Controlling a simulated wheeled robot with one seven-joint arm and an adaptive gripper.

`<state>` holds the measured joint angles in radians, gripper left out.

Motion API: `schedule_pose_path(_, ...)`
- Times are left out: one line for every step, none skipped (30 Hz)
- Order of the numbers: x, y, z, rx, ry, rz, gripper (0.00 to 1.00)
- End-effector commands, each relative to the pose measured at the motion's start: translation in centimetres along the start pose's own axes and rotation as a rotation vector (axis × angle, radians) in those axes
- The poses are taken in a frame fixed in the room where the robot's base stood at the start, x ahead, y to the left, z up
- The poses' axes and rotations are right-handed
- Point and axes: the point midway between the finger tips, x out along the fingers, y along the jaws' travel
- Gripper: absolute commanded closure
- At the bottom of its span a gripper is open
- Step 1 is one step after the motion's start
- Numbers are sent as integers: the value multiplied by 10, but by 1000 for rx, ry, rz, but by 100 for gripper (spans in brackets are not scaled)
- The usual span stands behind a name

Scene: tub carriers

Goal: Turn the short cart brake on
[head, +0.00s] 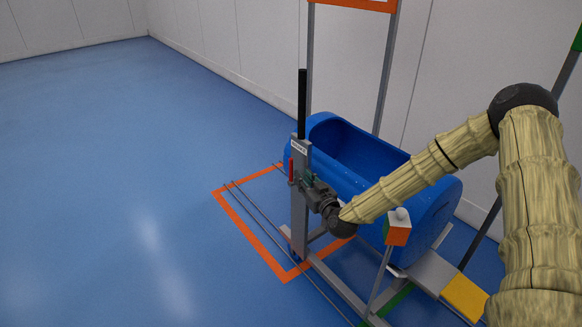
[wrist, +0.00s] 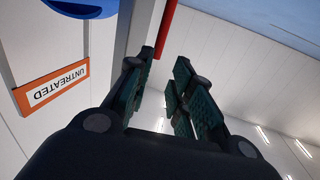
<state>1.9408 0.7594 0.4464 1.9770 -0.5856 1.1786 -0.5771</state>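A cart with a grey frame carries a blue tub (head: 440,213). Its grey upright post (head: 299,225) has a small white label and a black bar (head: 302,100) rising from its top. A short red lever (head: 291,168) stands upright at the post's left side. It also shows in the wrist view as a red rod (wrist: 167,28) beside the grey post. My gripper (head: 303,180) is at the post, close to the lever. In the wrist view its fingers (wrist: 165,85) are apart with nothing between them. The red rod's end is near the left finger; contact cannot be told.
An orange floor outline (head: 245,228) surrounds the cart's left end. An orange-framed UNTREATED sign (wrist: 52,88) is in the wrist view. A small orange and white box on a thin post (head: 397,232) stands near my arm. A yellow plate (head: 465,297) lies right. Blue floor at left is clear.

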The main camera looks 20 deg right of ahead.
Motion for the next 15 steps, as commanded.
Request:
schedule_pose_path(2,3,-2,-4,11,4,77)
schedule_pose_path(4,4,-4,-5,15,5,77)
schedule_pose_path(6,4,-5,-6,18,5,77)
schedule_pose_path(9,4,-5,-7,19,6,77)
schedule_pose_path(11,4,-6,-7,19,6,77)
schedule_pose_path(16,4,-5,-7,18,6,77)
schedule_pose_path(19,4,-5,-7,17,6,77)
schedule_pose_path(23,4,-5,-7,17,6,77)
schedule_pose_path(29,5,-5,-7,17,6,77)
schedule_pose_path(34,4,-6,-7,18,6,77)
schedule_pose_path(39,4,-5,-7,17,5,77)
schedule_pose_path(46,4,-5,-7,16,5,77)
schedule_pose_path(50,4,-4,-7,16,5,77)
schedule_pose_path(56,4,-5,-7,17,5,77)
schedule_pose_path(62,4,-5,-6,17,5,77)
